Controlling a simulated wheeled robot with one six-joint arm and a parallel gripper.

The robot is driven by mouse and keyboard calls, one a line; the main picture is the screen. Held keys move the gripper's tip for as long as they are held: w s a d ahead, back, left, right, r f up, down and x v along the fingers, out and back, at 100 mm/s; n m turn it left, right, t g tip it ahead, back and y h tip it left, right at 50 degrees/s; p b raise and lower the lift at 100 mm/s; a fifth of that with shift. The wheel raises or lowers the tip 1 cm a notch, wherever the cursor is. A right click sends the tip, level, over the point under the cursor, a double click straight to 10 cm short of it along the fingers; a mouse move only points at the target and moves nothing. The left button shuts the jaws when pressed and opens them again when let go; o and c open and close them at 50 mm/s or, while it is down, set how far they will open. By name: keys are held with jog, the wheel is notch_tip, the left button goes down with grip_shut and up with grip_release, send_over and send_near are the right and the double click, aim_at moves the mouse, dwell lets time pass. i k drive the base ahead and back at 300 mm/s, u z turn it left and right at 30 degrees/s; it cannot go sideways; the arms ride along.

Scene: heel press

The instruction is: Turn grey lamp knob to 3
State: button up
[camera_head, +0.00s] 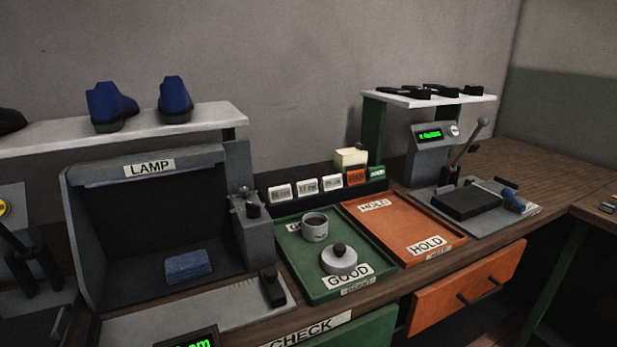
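The lamp booth (150,168) is a grey, open-fronted box with a LAMP label, at the left of the bench. A small grey control box (250,225) is fixed to its right side wall. A dark knob (252,210) stands out on that box, with another small knob-like part (243,191) above it. The markings around the knob are too small to read, so I cannot tell its setting. A folded blue cloth-like piece (188,266) lies inside the booth. My gripper is not in view.
An orange HOLD tray (398,228) is empty. A lever press (470,200) stands farther right. A measuring plate (240,300) lies in front.

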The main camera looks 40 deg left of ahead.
aim_at(244, 192)
jog(key=z, duration=0.1)
jog(key=i, duration=0.75)
jog(key=u, duration=0.85)
jog(key=i, duration=0.75)
jog(key=u, duration=0.85)
